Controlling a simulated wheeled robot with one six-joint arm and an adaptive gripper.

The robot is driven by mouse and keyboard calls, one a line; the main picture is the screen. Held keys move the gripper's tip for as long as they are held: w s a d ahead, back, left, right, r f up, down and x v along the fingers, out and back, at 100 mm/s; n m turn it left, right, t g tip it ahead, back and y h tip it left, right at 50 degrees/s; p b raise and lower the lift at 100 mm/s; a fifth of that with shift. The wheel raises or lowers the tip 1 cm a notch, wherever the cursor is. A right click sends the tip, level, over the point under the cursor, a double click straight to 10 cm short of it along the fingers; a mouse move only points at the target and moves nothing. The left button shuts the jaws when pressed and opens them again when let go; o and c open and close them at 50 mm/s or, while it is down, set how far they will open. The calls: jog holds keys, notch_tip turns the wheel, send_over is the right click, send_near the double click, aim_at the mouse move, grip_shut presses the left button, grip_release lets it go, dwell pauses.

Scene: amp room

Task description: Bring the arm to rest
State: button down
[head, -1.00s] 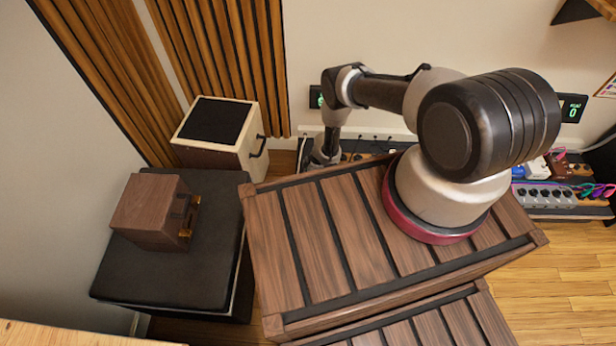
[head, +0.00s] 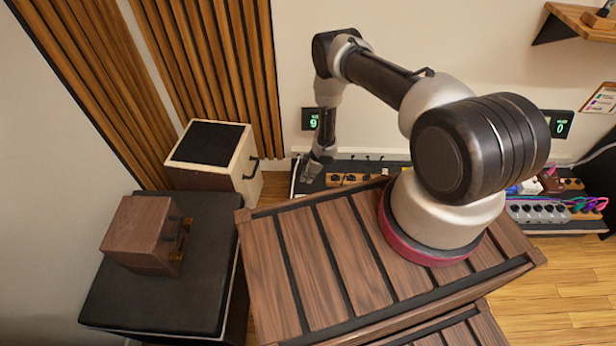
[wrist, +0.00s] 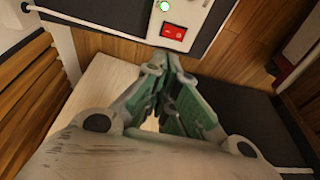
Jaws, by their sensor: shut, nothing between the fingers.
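My gripper (head: 312,172) hangs at the end of my arm, left of and beyond my wooden-topped base, pointing down near the back wall. Its fingers look closed together and empty. In the wrist view the gripper (wrist: 165,68) shows its grey-green fingers converging at the tips, with nothing held between them. My arm reaches out to the left from its round base, with the elbow raised high.
A black pedalboard (head: 372,168) lies by the back wall beside the gripper. A cream box with a black top (head: 210,143) stands left. A wooden box (head: 143,236) sits on a black cabinet (head: 165,300). A red switch (wrist: 173,31) shows close to the fingers.

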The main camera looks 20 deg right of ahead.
jog(key=shift+d+r, duration=0.2)
jog(key=shift+r, duration=0.3)
